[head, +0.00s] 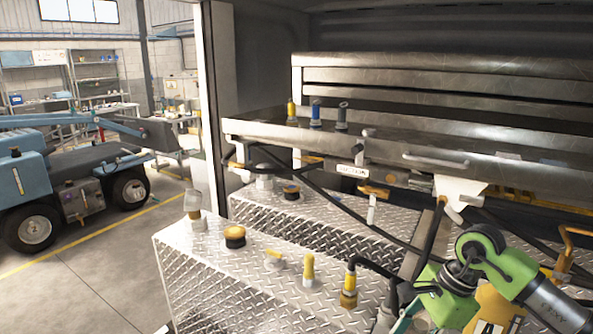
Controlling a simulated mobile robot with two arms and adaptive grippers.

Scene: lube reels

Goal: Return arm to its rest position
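My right arm comes in at the lower right, with green joints (482,247) and a grey link (545,300). It bends down toward the bottom edge in front of the diamond-plate tank. The gripper at its end is not visible, so its fingers and anything in them cannot be seen. My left arm and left gripper are not in view.
Two diamond-plate tanks (215,262) carry caps and several yellow fittings. A yellow-collared fitting (349,285) with a black hose stands close to my arm. Above is a metal shelf (400,128) with a handle. Open floor (100,285) and a blue vehicle (60,175) lie left.

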